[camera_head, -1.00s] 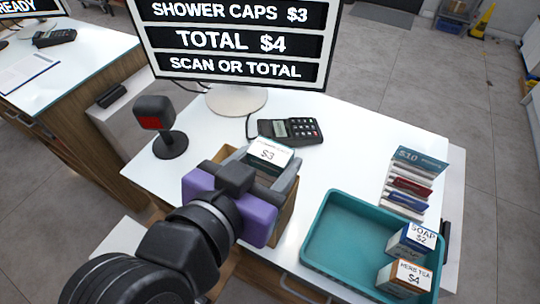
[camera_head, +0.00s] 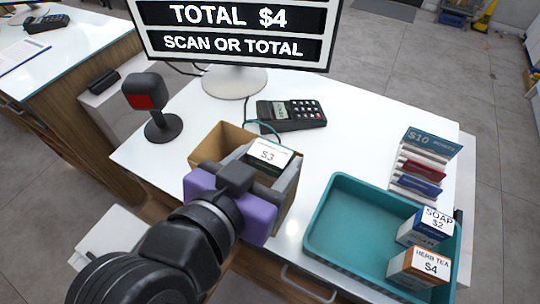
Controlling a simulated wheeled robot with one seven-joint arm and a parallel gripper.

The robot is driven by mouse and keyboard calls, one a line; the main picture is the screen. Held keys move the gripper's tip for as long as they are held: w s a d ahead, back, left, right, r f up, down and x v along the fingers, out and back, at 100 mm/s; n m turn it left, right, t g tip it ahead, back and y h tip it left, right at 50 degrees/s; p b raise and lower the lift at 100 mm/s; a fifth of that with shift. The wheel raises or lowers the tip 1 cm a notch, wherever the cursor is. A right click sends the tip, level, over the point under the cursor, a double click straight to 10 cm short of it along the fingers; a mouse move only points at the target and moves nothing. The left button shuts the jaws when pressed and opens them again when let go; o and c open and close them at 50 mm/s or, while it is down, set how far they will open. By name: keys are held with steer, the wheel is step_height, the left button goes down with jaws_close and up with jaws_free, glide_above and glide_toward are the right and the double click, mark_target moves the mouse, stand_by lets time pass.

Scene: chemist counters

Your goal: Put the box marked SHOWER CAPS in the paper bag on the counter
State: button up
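My gripper (camera_head: 264,171) is over the paper bag and shut on a small box (camera_head: 269,156) with a white $3 label. The box's name line is too small to read; the screen showed SHOWER CAPS $3 a moment ago. The box is between the fingers, above or at the mouth of the brown paper bag (camera_head: 218,139). The bag stands open on the white counter (camera_head: 352,119), with its far left wall and rim showing. My gripper hides much of the bag, so I cannot tell how deep the box is.
A teal tray (camera_head: 327,221) at right holds a SOAP box (camera_head: 424,229) and a HERB TEA box (camera_head: 419,267). A card rack (camera_head: 422,167), card terminal (camera_head: 290,114), scanner (camera_head: 152,106) and monitor (camera_head: 234,81) stand around the counter. The counter's middle is clear.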

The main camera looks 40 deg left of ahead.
steer(key=o, duration=0.4)
steer(key=shift+f, duration=0.25)
steer(key=shift+c, duration=0.2)
steer(key=s+d+r+p, duration=0.1)
steer(key=s+r+p, duration=0.5)
steer(key=r, duration=0.4)
steer(key=shift+s+d+r, duration=0.2)
steer(key=shift+s+d, duration=0.15)
steer(key=shift+s, duration=0.15)
stand_by(0.4)
